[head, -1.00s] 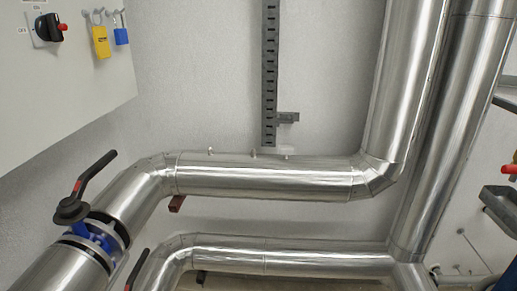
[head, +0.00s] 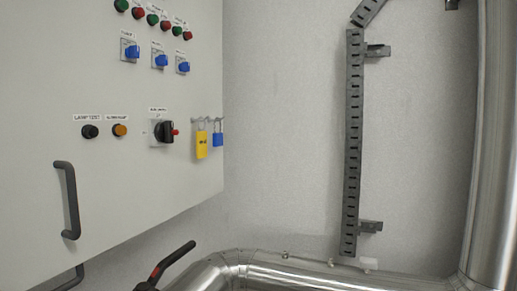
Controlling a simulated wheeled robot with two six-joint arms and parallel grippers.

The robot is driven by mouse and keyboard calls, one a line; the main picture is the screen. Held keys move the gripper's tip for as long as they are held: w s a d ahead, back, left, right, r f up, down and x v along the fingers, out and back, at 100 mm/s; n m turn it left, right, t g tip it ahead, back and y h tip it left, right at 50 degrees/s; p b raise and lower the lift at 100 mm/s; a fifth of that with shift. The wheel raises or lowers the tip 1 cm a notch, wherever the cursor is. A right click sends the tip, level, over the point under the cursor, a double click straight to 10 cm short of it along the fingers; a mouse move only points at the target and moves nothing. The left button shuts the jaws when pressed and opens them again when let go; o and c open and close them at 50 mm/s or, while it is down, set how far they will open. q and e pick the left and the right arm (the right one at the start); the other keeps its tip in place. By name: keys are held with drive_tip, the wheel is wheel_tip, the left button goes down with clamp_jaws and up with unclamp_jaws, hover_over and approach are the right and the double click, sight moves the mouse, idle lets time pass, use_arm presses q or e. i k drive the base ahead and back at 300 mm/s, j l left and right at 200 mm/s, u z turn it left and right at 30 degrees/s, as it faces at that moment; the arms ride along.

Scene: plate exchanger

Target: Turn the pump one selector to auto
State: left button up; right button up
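A light grey control panel (head: 120,190) fills the left of the head view. A row of three blue selector knobs sits on its upper part: a left one (head: 131,51), a middle one (head: 160,61) and a right one (head: 183,67). Each has a small label above it, too small to read, so I cannot tell which is pump one. Their exact pointer positions are also too small to make out. Neither of my grippers is in view.
Green and red lamps or buttons (head: 152,19) run above the selectors. Lower are a black button (head: 89,131), an orange button (head: 119,130), a black rotary switch (head: 165,131), yellow (head: 201,144) and blue (head: 218,139) padlocks, and a door handle (head: 69,201). Metal pipes run below and right.

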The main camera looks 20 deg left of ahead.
sight(132, 52)
drive_tip(key=u, duration=1.2)
drive_tip(key=z, duration=0.1)
